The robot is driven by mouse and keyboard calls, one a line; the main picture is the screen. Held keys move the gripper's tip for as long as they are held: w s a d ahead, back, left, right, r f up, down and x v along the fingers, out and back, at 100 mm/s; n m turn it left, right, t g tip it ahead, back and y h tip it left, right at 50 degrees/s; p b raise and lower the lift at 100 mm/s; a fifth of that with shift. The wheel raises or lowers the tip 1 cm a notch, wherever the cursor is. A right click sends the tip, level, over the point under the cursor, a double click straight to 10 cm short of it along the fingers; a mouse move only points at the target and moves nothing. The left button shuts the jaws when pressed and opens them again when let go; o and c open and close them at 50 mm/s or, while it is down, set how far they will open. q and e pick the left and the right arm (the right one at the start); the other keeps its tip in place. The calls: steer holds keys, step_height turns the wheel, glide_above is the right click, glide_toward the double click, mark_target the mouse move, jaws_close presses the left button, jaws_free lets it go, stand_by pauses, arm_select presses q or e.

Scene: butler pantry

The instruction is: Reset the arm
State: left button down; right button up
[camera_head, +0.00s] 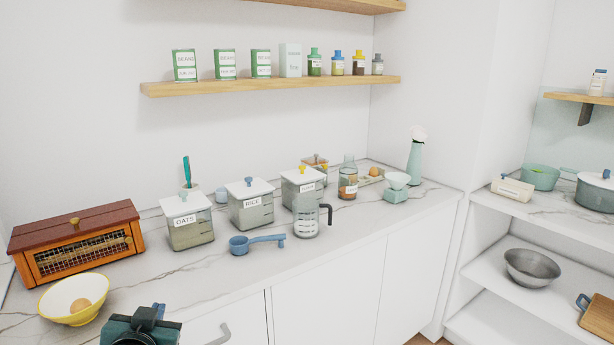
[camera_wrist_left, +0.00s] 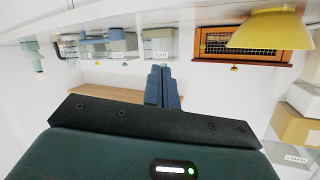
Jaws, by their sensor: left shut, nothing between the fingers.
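My left gripper (camera_head: 157,309) shows at the bottom edge of the head view, in front of the counter and to the right of the yellow bowl. In the left wrist view its two blue fingers (camera_wrist_left: 161,78) are together with nothing between them. The dark green gripper body fills the bottom of that view. The rest of the left arm is below the head view's edge. My right arm and gripper are not in view.
The yellow bowl (camera_head: 73,300) holding a brown egg-like item stands near the counter's front edge. Behind are a wooden bread box (camera_head: 77,243), the oats canister (camera_head: 187,221), the rice canister (camera_head: 250,206) and a blue scoop (camera_head: 256,242). White cabinet doors (camera_head: 328,295) lie below.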

arm_select(q)
steer(key=s+d+f+m+g+h+p, duration=0.1)
steer(key=s+d+f+m+g+h, duration=0.2)
steer(key=s+d+f+h, duration=0.5)
steer(key=s+d+f, duration=0.9)
steer(key=s+f, duration=0.1)
steer(key=f, duration=0.2)
steer(key=shift+s+d, duration=0.2)
steer(key=shift+s, duration=0.1)
steer(key=shift+f, duration=0.1)
